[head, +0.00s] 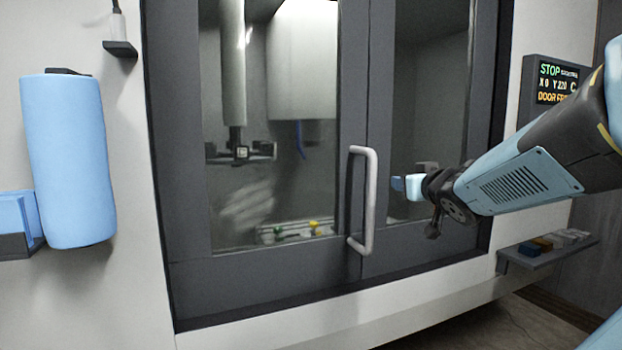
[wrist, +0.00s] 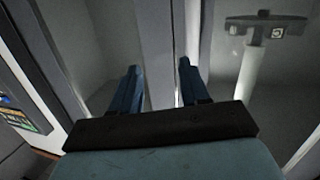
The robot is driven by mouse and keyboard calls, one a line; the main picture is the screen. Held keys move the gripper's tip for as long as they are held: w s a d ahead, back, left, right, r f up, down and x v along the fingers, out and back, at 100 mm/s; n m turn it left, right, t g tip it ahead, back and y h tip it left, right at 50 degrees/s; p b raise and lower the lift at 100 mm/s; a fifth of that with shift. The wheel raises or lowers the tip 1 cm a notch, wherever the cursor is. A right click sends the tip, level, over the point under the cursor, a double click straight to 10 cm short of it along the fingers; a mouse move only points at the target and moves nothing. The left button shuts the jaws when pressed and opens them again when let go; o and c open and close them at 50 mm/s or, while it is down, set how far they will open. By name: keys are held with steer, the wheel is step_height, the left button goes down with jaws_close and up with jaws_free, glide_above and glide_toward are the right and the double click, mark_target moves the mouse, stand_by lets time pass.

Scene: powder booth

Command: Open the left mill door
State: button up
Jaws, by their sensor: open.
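The left mill door (head: 260,275) is a dark grey framed panel with a large window, and it looks shut against the right door (head: 425,252). Its pale, upright bar handle (head: 370,205) stands near the seam between the doors. My gripper (head: 405,186) is open and empty, to the right of the handle in the head view and apart from it there. In the wrist view my two blue fingers (wrist: 158,75) point toward the door frame (wrist: 158,30). A pale upright strip shows near the right finger; I cannot tell if it is the handle.
A control screen (head: 557,84) is on the wall at the right, above a small shelf (head: 548,255) with small blocks. A blue roll (head: 70,160) hangs at the left. Through the left window a spindle (head: 232,70) shows. The space before the left door looks clear.

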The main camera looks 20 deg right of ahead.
mark_target(374, 179)
steer(key=w+a+f+n+t+y, duration=0.1)
steer(key=w+a+n+y, duration=0.2)
steer(key=w+y, duration=0.4)
steer(key=w+n, duration=0.1)
steer(key=w, duration=0.2)
steer(key=shift+w, duration=0.4)
stand_by(0.4)
jaws_close()
stand_by(0.4)
steer(key=shift+a, duration=0.2)
